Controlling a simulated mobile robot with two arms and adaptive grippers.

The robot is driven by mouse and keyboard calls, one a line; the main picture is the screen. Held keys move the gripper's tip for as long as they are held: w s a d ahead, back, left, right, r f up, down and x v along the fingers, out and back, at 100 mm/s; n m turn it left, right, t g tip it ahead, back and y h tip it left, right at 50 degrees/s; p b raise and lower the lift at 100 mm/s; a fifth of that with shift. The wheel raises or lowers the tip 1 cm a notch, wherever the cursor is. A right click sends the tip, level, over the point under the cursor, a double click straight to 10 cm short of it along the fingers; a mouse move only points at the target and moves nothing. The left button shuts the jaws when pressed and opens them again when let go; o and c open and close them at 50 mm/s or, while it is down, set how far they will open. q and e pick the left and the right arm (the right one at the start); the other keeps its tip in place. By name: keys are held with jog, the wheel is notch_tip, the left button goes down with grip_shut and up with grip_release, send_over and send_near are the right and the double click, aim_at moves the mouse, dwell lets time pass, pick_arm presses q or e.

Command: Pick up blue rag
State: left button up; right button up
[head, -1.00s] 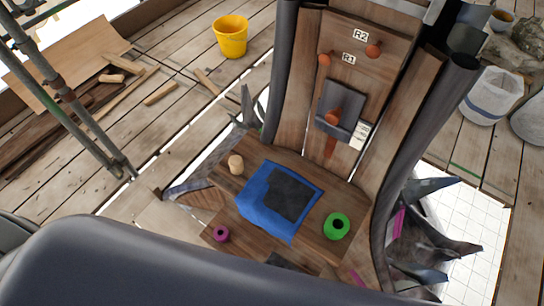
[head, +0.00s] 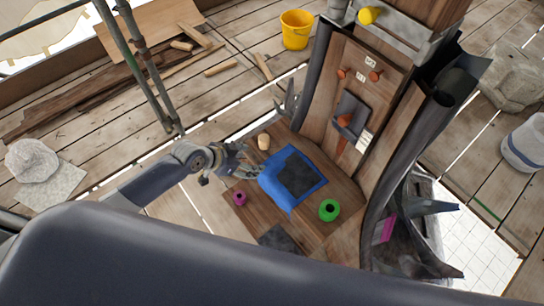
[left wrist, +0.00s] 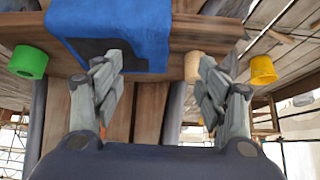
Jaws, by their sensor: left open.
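The blue rag (head: 271,182) lies on a wooden board in the head view, with a dark grey patch on top of it. In the left wrist view the rag (left wrist: 120,18) hangs at the top, left of centre. My left gripper (head: 246,163) is just left of the rag, apart from it as far as I can tell. In the left wrist view my left gripper (left wrist: 158,62) has its fingers spread wide with nothing between them. My right gripper is in neither current view.
A green roll (head: 328,210), a magenta roll (head: 239,198) and a pale wooden cylinder (head: 264,141) stand around the rag. A tall wooden panel (head: 345,55) with orange knobs rises behind. Scaffold poles (head: 147,65) stand at left. A yellow bucket (head: 296,30) is farther back.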

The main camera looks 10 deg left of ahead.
pick_arm(q)
jog(key=b+x, duration=0.8)
jog(key=shift+w+d, duration=0.15)
jog(key=shift+d, duration=0.25)
jog(key=shift+w+d+f, duration=0.3)
jog(key=shift+w+f, duration=0.05)
jog(key=shift+f, duration=0.05)
pick_arm(e)
notch_tip(320, 180, down, 8)
jog(key=s, duration=0.1)
jog(key=shift+f, duration=0.2)
pick_arm(q)
jog(key=shift+b, duration=0.3)
pick_arm(e)
jog(key=shift+s+d, duration=0.1)
jog(key=shift+d, duration=0.25)
